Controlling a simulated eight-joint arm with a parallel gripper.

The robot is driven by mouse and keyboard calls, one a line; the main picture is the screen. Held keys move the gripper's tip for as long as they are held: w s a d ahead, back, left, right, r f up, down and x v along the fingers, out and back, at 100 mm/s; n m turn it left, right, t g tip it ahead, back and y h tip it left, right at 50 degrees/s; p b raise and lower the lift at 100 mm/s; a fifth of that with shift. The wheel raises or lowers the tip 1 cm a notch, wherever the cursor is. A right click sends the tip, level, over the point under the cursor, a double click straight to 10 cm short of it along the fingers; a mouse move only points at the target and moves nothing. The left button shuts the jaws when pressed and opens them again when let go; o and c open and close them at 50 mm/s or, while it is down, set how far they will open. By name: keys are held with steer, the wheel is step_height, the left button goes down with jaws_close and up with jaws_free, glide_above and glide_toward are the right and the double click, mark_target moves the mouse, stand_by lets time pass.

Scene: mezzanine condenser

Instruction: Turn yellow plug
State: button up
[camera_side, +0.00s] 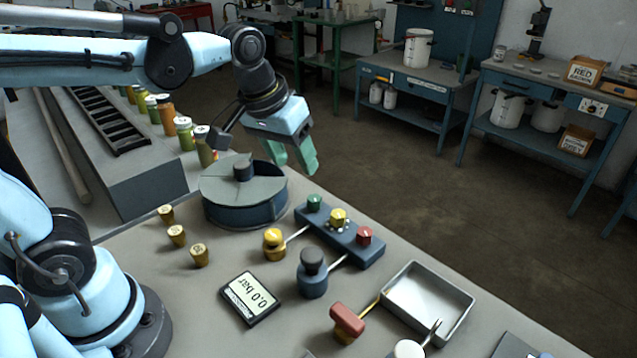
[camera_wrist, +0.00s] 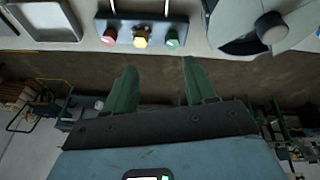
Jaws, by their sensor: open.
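The yellow plug (camera_side: 338,217) sits in the middle of a dark blue block (camera_side: 352,242), between a green plug (camera_side: 315,203) and a red plug (camera_side: 364,236). The wrist view also shows the yellow plug (camera_wrist: 141,40) on its block, beyond my fingertips. My gripper (camera_side: 290,158) has green fingers and hangs in the air behind and left of the block, beside the round drum. In the wrist view my gripper (camera_wrist: 158,66) is open with nothing between its fingers. It is apart from the plug.
A round drum (camera_side: 243,205) stands left of the block. A yellow knob (camera_side: 274,243), a dark-topped cylinder (camera_side: 312,272), a red handle (camera_side: 347,322) and a metal tray (camera_side: 460,311) stand nearby.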

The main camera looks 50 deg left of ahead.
mark_target(338, 214)
steer(key=w+d+n+g, duration=0.3)
steer(key=w+d+g, duration=0.15)
steer(key=w, duration=0.25)
steer(key=shift+t, duration=0.25)
step_height(338, 214, down, 13)
steer(key=shift+s+r, duration=0.1)
